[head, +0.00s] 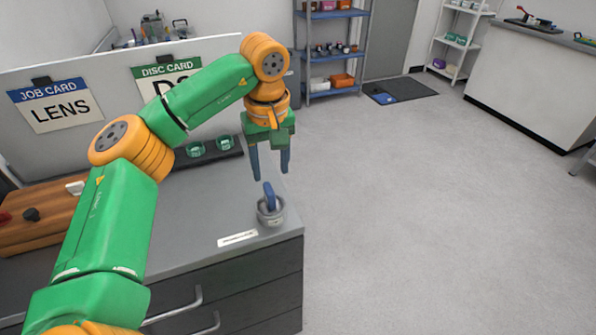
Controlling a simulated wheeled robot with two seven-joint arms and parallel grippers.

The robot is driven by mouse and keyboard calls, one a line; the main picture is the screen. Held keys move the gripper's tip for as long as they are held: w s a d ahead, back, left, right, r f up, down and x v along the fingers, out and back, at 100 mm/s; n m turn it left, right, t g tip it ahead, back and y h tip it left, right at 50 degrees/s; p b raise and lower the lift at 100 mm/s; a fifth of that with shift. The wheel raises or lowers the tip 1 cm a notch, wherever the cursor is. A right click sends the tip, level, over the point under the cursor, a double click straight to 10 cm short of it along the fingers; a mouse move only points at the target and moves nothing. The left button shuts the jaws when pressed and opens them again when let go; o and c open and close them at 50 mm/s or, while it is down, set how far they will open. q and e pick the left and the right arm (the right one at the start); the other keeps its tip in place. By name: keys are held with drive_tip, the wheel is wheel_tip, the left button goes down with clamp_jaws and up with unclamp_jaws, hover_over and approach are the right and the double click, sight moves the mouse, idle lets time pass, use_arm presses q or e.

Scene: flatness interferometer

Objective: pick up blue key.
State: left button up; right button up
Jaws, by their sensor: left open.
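The blue key (269,194) stands upright in a small grey cup (271,213) near the front right corner of the grey bench top. Its upper part shows above the rim; its lower part is hidden inside the cup. My left gripper (271,176) points down just above the key, its two blue-grey fingers apart with nothing between them. The fingertips look a little higher than the key's top; the exact gap is hard to tell. My right gripper is not in view.
A white label (238,238) lies in front of the cup. Green-rimmed round pieces (195,149) sit on a dark tray behind my arm. A wooden block (40,215) is at the left. An upright panel holds two cards. Open floor lies to the right.

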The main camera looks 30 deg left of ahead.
sight(268, 189)
use_arm(q)
drive_tip(key=f, duration=0.1)
drive_tip(key=s+f+p, duration=0.1)
drive_tip(key=f, duration=0.2)
drive_tip(key=shift+s+a+f+p, duration=0.2)
drive_tip(key=shift+s+p, duration=0.1)
drive_tip(key=shift+s, duration=0.05)
drive_tip(key=shift+w+a+f, duration=0.1)
drive_tip(key=shift+w+f, duration=0.05)
drive_tip(key=shift+f, duration=0.4)
drive_tip(key=shift+w+f, duration=0.1)
drive_tip(key=shift+f, duration=0.45)
drive_tip(key=shift+w, duration=0.15)
clamp_jaws()
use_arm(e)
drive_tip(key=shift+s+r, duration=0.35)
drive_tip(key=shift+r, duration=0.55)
